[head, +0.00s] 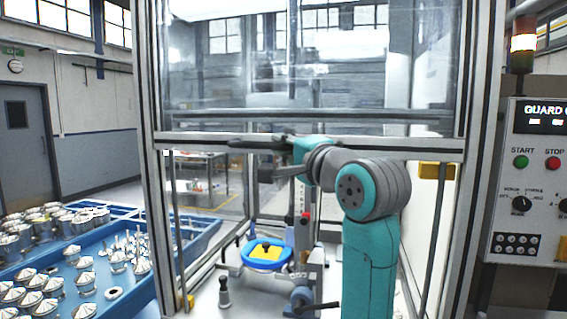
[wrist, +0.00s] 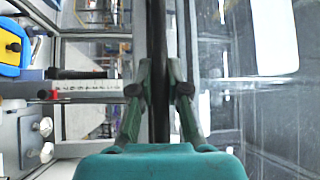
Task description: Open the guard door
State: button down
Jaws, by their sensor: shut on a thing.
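The guard door (head: 310,75) is a clear panel in a grey metal frame, raised in the head view, with its bottom rail (head: 210,142) about level with my wrist. Below the rail the front of the machine is open. A dark handle bar (head: 245,144) runs along the rail. My gripper (head: 288,143) is at this bar, partly hidden by my own arm. In the wrist view my gripper (wrist: 161,90) has its green fingers shut on the dark bar (wrist: 157,35), one on each side, with the clear panel (wrist: 275,100) to the right.
Inside the machine is a blue and yellow round part (head: 266,254) on a fixture. A control panel (head: 530,180) stands at right, below a stack light (head: 523,45). Blue trays (head: 130,290) of metal housings stand at left. Frame posts flank the opening.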

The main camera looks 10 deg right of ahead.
jog(key=shift+r, duration=0.15)
jog(key=c, duration=1.1)
grip_release()
jog(key=shift+c, duration=0.2)
jog(key=v, duration=1.2)
